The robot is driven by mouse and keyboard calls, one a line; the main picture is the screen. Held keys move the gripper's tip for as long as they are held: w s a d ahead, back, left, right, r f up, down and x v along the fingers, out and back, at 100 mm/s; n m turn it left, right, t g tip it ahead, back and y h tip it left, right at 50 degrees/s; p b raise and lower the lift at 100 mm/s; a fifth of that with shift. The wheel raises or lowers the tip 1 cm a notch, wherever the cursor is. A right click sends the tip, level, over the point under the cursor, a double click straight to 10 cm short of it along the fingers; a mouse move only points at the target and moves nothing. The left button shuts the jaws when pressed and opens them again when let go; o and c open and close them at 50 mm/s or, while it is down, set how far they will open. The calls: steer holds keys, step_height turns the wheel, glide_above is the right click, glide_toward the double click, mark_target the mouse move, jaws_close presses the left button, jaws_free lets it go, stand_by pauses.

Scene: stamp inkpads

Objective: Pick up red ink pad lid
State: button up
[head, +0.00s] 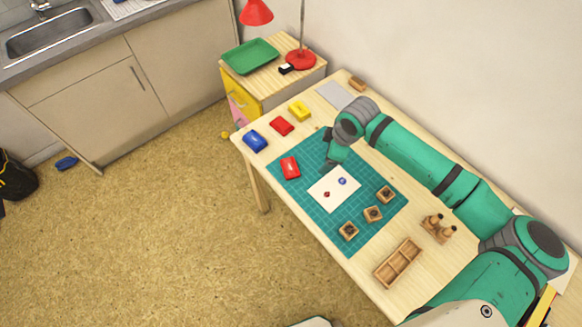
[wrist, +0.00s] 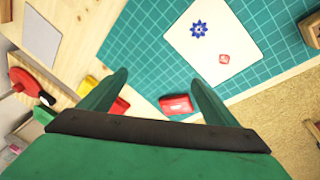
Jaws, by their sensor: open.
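One red ink pad piece (head: 290,167) lies on the left part of the green cutting mat; it also shows in the wrist view (wrist: 176,104), between my fingers in the picture. A second red piece (head: 281,126) lies on the bare wood between a blue and a yellow one; in the wrist view it is partly hidden by my left finger. I cannot tell which red piece is the lid. My gripper (wrist: 160,80) is open and empty. In the head view it hangs above the mat, right of the red piece on it, touching neither.
White paper (head: 325,195) with a red and a blue print lies on the mat (head: 345,232). Several wooden stamps (head: 373,214) stand right of it. Blue (head: 255,141) and yellow (head: 299,111) pads sit at the table's far-left end. A wooden tray (head: 397,263) lies near the front edge.

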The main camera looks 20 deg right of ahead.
mark_target(290, 167)
steer(key=w+a+r+n+g, duration=0.35)
steer(key=a+n, duration=0.25)
steer(key=a, duration=0.3)
steer(key=shift+y, duration=0.4)
steer(key=f, duration=0.3)
steer(key=a+f, duration=0.1)
steer(key=f, duration=0.2)
steer(key=a+f, duration=0.1)
steer(key=f, duration=0.2)
steer(key=shift+f, duration=0.3)
steer(key=c, duration=1.1)
